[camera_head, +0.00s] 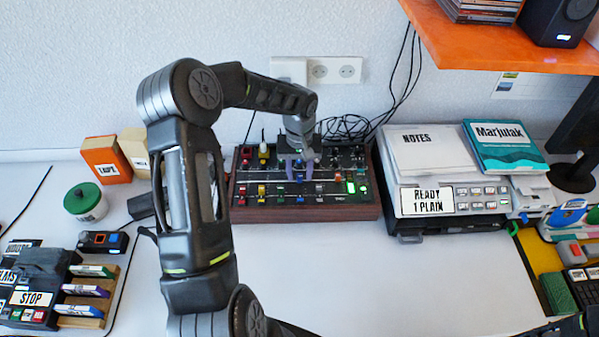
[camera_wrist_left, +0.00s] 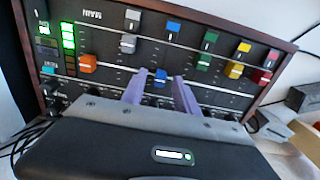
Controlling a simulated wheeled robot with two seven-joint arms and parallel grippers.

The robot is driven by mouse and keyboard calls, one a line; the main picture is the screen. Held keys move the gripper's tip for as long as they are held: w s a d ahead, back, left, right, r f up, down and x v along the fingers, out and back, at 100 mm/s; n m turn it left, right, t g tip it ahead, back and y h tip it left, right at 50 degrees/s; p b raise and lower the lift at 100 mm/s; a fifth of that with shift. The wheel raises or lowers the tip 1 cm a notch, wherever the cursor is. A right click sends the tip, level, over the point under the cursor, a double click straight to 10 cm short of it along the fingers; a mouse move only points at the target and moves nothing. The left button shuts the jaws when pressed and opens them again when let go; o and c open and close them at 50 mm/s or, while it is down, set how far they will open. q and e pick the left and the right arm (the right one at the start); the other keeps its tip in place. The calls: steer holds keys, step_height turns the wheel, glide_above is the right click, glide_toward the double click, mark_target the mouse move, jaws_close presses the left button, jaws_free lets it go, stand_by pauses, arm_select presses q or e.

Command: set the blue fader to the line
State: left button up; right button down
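The mixer (camera_head: 262,213) is a dark panel with a wooden rim on the table against the wall. It also fills the wrist view (camera_wrist_left: 293,47). The blue fader (camera_wrist_left: 160,77) is a blue knob with a pale stripe, between the orange fader (camera_wrist_left: 87,63) and green fader (camera_wrist_left: 203,64). Pale lines cross the fader slots; I cannot tell exactly how the blue knob stands to them. My left gripper (camera_head: 299,173), with purple fingers, is over the mixer. Its fingers are apart in the wrist view (camera_wrist_left: 160,88), one on each side of the blue fader; contact is unclear. My right gripper is out of view.
Grey, yellow (camera_wrist_left: 235,71) and red (camera_wrist_left: 262,75) faders also stand on the panel. A grey machine with notes (camera_head: 428,150) is right of the mixer. A green-lidded jar (camera_head: 86,203) and orange box (camera_head: 106,160) stand left.

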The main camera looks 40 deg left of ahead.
mark_target(300, 176)
arm_select(q)
step_height(300, 176, up, 8)
steer(key=shift+f+b, duration=0.2)
steer(key=shift+b, duration=0.5)
